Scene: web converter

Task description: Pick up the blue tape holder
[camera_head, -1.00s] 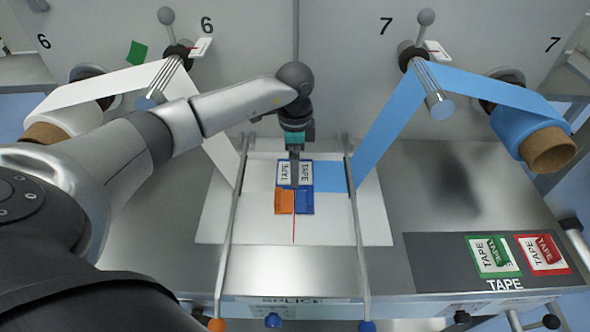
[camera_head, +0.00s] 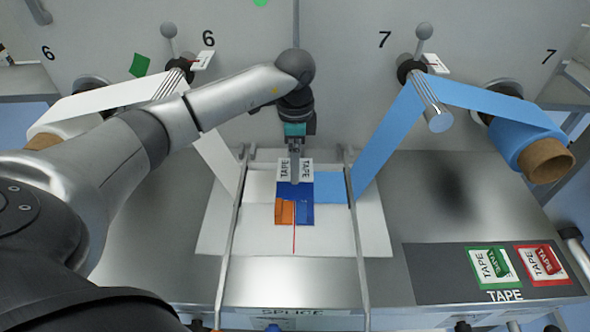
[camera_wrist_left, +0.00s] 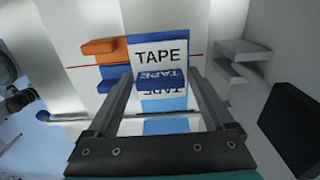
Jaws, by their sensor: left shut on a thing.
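My left gripper (camera_head: 295,180) points down over the splice table and is shut on the blue tape holder (camera_head: 284,190). In the left wrist view the blue tape holder (camera_wrist_left: 160,83) lies crosswise between the two fingertips. It covers part of a white TAPE label behind it. An orange holder (camera_head: 284,213) lies just below it in the head view, and it also shows in the left wrist view (camera_wrist_left: 100,46). A blue patch (camera_head: 305,212) lies beside the orange holder. I cannot tell the exact gap between the held piece and the table. My right gripper is out of view.
Two metal rails (camera_head: 227,260) (camera_head: 357,245) flank the splice area. A blue web (camera_head: 385,135) slopes down from the right and a white web (camera_head: 212,145) from the left. Green (camera_head: 492,265) and red (camera_head: 542,262) TAPE cards lie at the right. The steel surface right of the rails is mostly clear.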

